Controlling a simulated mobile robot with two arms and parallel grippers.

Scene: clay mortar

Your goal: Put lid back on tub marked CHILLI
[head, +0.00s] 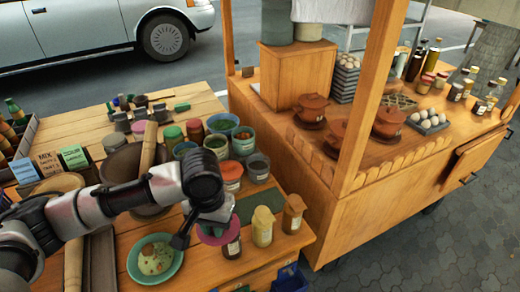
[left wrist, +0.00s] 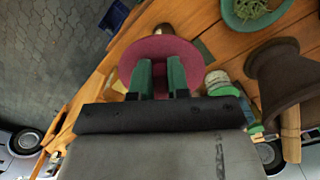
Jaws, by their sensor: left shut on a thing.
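My left gripper (head: 200,228) is shut on a round pink-maroon lid (head: 222,235), holding it over the right part of the wooden table. In the left wrist view the lid (left wrist: 150,48) spreads around the two green-faced fingers (left wrist: 160,78).
Two yellow-brown jars (head: 263,227) (head: 293,214) stand right of the lid. A green bowl of food (head: 155,260) sits in front, left of the gripper. A mortar with a pestle (head: 149,148) stands behind the arm. The wooden cart (head: 300,160) is close on the right.

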